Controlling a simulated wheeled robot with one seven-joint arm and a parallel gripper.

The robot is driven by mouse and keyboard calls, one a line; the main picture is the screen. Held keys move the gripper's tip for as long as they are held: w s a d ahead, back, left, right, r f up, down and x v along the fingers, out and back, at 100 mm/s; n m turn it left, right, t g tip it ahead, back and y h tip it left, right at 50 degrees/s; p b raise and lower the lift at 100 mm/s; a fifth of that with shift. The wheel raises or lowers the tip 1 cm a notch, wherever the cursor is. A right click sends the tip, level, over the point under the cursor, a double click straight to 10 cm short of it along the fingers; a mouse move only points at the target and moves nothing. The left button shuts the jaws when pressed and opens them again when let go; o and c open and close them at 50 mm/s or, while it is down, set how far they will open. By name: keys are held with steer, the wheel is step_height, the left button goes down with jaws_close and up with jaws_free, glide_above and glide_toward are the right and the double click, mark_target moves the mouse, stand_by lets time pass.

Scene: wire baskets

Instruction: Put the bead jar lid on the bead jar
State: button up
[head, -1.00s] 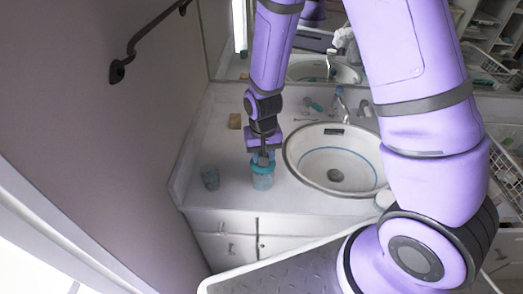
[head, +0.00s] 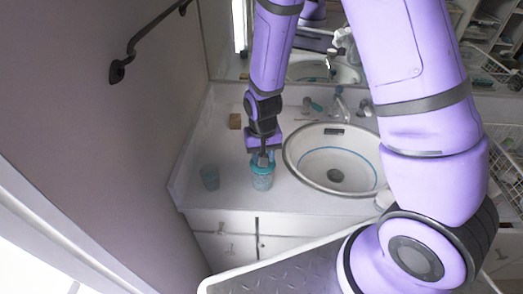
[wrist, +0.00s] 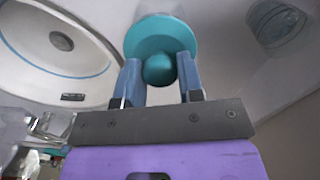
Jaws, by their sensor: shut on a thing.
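The bead jar (head: 262,182) is a clear bluish jar standing on the counter just left of the sink. The teal bead jar lid (head: 263,166) is at the top of the jar; it also shows in the wrist view (wrist: 162,36) as a round disc with a ball knob. My gripper (wrist: 160,70) is shut on the lid's knob, a blue finger on each side. In the head view my gripper (head: 264,156) points down over the jar. The lid looks level and at the jar's mouth, but whether it is fully seated cannot be told.
A clear cup-like jar (head: 210,177) stands to the left on the counter. The round sink (head: 338,160) is close on the right, with a faucet (head: 340,103) behind it. The wall is to the left.

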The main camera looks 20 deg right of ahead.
steer(key=shift+f, duration=0.5)
steer(key=o, duration=1.2)
steer(key=shift+r, duration=0.15)
steer(key=shift+r, duration=3.85)
steer(key=shift+r, duration=0.1)
